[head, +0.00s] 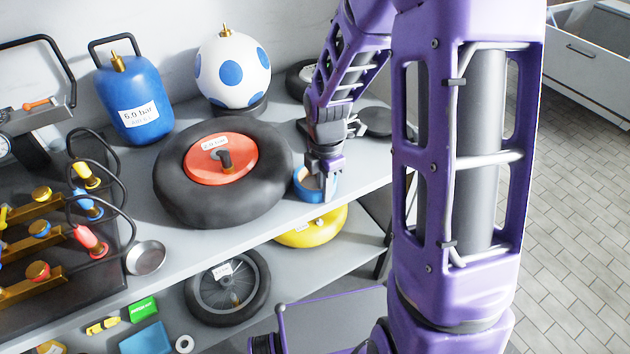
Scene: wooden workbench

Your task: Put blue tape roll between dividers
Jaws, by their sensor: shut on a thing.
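The blue tape roll (301,182) is a blue ring with a pale inner face. It is at the front right of the upper shelf, just right of the large black tyre. My gripper (324,186) points down and is shut on the roll's right part, hiding some of it. I cannot tell whether the roll touches the shelf or hangs just above it. I cannot make out any dividers in this view.
The black tyre (180,190) with a red hub stands close left of the roll. A blue tank (135,95) and a blue-spotted white ball (232,60) stand behind. A yellow round object (312,232) and a wheel (228,288) lie on the lower shelf.

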